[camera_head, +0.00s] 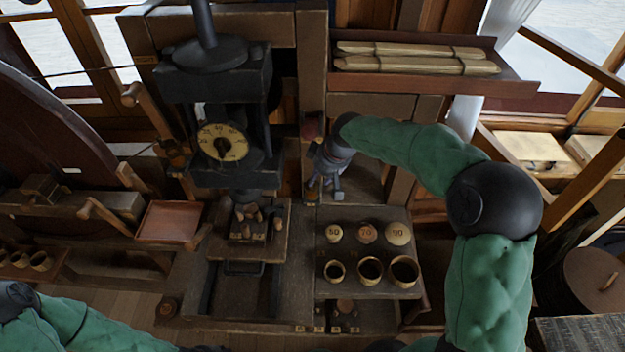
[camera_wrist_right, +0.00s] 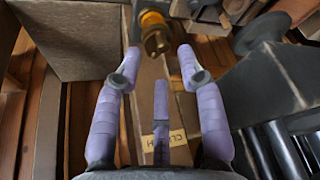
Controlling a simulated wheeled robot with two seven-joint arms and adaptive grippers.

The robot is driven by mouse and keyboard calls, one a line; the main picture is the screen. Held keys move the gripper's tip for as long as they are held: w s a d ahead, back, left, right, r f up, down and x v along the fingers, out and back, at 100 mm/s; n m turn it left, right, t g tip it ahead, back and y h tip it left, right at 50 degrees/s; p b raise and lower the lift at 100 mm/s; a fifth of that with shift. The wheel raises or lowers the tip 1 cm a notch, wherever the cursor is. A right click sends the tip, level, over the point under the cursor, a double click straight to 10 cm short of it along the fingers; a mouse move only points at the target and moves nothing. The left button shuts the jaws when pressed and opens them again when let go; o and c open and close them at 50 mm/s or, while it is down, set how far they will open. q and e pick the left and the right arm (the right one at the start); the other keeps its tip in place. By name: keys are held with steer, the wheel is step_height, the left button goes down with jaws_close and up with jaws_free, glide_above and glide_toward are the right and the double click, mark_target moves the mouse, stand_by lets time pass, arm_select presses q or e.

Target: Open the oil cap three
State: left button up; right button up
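My right gripper (camera_head: 324,186) is at the post right of the press, its fingers pointing down. In the right wrist view its lilac fingers (camera_wrist_right: 160,68) are spread apart with nothing between them. Just beyond the fingertips is a brass fitting with an amber ring (camera_wrist_right: 154,34), which looks like an oil cap; I see no number on it. In the head view a small amber-brass bit (camera_head: 310,190) shows beside the gripper, partly hidden by it. My left arm enters at the bottom left; its gripper is out of frame.
A dark press with a round dial (camera_head: 222,142) stands to the left. A bench tray (camera_head: 350,212) holds numbered discs and brass rings. A shelf with wooden rods (camera_head: 415,60) hangs above. A yellow label (camera_wrist_right: 165,140), partly covered, lies below the fingers. A dark wheel is far left.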

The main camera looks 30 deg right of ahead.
steer(key=shift+w+x, duration=0.25)
steer(key=shift+x, duration=1.1)
steer(key=shift+w+x, duration=0.2)
steer(key=shift+x, duration=1.2)
steer(key=shift+r, duration=0.2)
jaws_close()
